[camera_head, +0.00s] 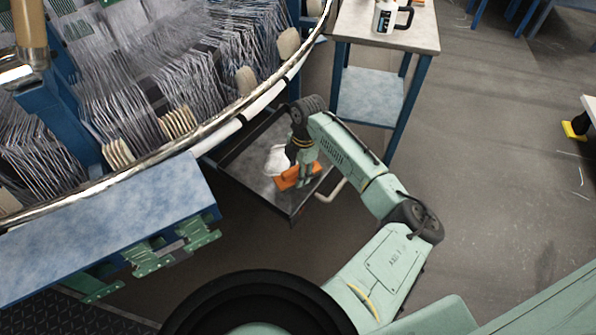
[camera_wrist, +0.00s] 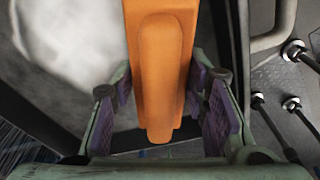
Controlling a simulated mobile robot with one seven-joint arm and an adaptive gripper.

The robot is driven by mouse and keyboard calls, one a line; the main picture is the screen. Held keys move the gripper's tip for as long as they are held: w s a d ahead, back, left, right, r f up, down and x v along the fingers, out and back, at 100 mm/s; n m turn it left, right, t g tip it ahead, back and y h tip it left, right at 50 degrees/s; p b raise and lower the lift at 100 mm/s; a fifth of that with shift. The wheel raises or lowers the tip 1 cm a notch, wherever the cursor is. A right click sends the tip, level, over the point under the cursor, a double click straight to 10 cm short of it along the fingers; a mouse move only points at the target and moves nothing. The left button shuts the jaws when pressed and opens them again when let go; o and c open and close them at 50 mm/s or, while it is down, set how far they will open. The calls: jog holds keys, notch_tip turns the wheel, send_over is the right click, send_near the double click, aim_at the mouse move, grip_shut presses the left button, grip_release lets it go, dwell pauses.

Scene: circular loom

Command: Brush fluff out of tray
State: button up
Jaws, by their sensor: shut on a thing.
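My gripper (camera_wrist: 162,108) is shut on an orange brush (camera_wrist: 160,60), with a purple-padded finger on each side of its handle. In the head view the orange brush (camera_head: 297,177) is low over the dark tray (camera_head: 242,168), near its right side. A pale heap of fluff (camera_head: 277,160) lies in the tray just left of the brush. The fluff also shows as a white, blurry mass in the wrist view (camera_wrist: 70,50), left of the brush. The brush's bristles are hidden, and I cannot tell whether they touch the tray or the fluff.
The circular loom (camera_head: 190,80) with its curved rim overhangs the tray on the left. A small table (camera_head: 368,95) with a mug (camera_head: 390,16) stands behind the tray. A blue bench (camera_head: 110,225) is at the left front.

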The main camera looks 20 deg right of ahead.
jog(key=shift+f+b, duration=0.55)
jog(key=shift+f, duration=0.45)
jog(key=shift+w+d, duration=0.1)
jog(key=shift+w, duration=0.05)
